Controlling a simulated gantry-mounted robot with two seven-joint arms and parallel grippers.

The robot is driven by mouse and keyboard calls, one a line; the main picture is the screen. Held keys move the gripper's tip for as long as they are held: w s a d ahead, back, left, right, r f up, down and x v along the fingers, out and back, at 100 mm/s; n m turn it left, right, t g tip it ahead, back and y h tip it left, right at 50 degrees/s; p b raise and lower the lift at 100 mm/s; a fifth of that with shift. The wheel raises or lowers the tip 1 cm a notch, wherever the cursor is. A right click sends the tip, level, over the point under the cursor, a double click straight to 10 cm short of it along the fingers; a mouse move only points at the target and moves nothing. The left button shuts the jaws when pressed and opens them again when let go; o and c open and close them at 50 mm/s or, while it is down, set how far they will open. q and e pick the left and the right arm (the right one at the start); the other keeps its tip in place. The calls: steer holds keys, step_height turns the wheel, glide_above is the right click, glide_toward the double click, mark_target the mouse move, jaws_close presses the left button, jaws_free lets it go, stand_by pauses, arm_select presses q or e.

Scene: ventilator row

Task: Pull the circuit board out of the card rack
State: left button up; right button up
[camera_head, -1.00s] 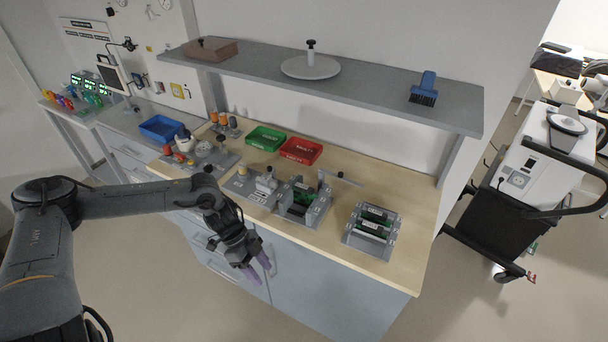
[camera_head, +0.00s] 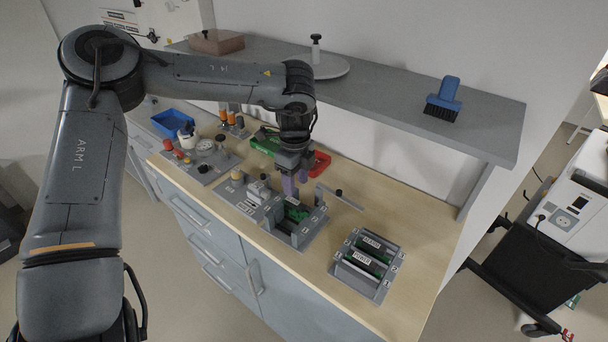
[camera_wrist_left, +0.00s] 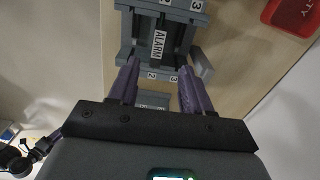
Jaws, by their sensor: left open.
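A grey card rack (camera_head: 312,232) stands mid-bench in the head view, with a green circuit board (camera_head: 294,212) in it. A second grey rack (camera_head: 343,279) to its right holds labelled boards (camera_head: 372,243). My left gripper (camera_head: 296,186), with purple fingers, is open and empty, pointing down above the middle rack. In the left wrist view, the open fingers (camera_wrist_left: 160,68) are on either side of a numbered grey rack (camera_wrist_left: 190,8). A board labelled ALARM (camera_wrist_left: 159,43) stands in it, between and beyond the fingertips. My right gripper is not in view.
A red tray (camera_head: 320,162) and a green tray (camera_head: 264,144) lie behind the middle rack, partly hidden by my arm. A shelf (camera_head: 390,105) with a blue brush (camera_head: 443,98) overhangs the bench. Bare wood (camera_head: 405,215) shows behind the right rack.

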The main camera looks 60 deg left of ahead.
mark_target(295, 202)
arm_select(q)
steer(key=f, duration=0.2)
steer(key=f+p, duration=0.1)
steer(key=f, duration=0.5)
steer(key=shift+s+f, duration=0.2)
steer(key=shift+s, duration=0.05)
steer(key=shift+f, duration=0.85)
steer(key=shift+c, duration=0.2)
jaws_close()
steer(key=c, duration=0.6)
jaws_free()
jaws_close()
steer(key=shift+r, duration=0.1)
steer(key=shift+r+p, duration=0.1)
steer(key=shift+p, duration=0.25)
